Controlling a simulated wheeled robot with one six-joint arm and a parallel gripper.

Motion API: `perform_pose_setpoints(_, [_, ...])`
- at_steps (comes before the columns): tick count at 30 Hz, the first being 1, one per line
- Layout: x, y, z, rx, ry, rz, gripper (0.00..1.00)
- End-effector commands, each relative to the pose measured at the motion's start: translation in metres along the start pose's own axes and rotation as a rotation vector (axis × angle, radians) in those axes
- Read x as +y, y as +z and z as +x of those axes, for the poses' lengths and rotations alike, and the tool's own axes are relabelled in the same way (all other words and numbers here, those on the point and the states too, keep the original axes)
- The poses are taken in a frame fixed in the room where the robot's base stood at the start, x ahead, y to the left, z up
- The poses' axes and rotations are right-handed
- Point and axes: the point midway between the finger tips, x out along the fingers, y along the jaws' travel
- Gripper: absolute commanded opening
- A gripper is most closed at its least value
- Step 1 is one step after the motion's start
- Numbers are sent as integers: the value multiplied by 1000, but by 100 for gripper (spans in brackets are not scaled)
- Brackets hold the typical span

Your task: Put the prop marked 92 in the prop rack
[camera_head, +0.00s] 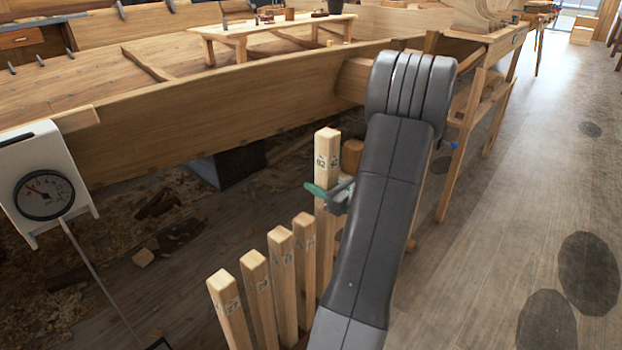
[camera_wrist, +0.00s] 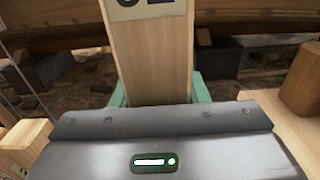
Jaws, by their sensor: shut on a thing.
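The prop marked 92 (camera_head: 327,150) is a pale, square wooden post, upright, with dark numbers near its top. My gripper (camera_head: 326,194) is shut on it below the label, with a green finger showing at its left side. In the wrist view the prop (camera_wrist: 150,60) stands upright between the green fingers (camera_wrist: 155,97), the label cut off at the top edge. Its lower end is hidden. Several similar shorter-looking props, the nearest one (camera_head: 230,308) at the left, stand in a row beside it. I cannot make out the prop rack clearly; their lower ends are out of frame or hidden.
The wooden hull (camera_head: 230,105) crosses behind the prop. A white dial gauge (camera_head: 43,190) with a rod hangs at the left. A wooden block (camera_wrist: 300,85) is close at right in the wrist view.

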Motion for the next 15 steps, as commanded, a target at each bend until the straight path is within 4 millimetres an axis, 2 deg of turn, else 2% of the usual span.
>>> perform_pose_setpoints(15, [0, -31, 0, -2, -1, -1, 0])
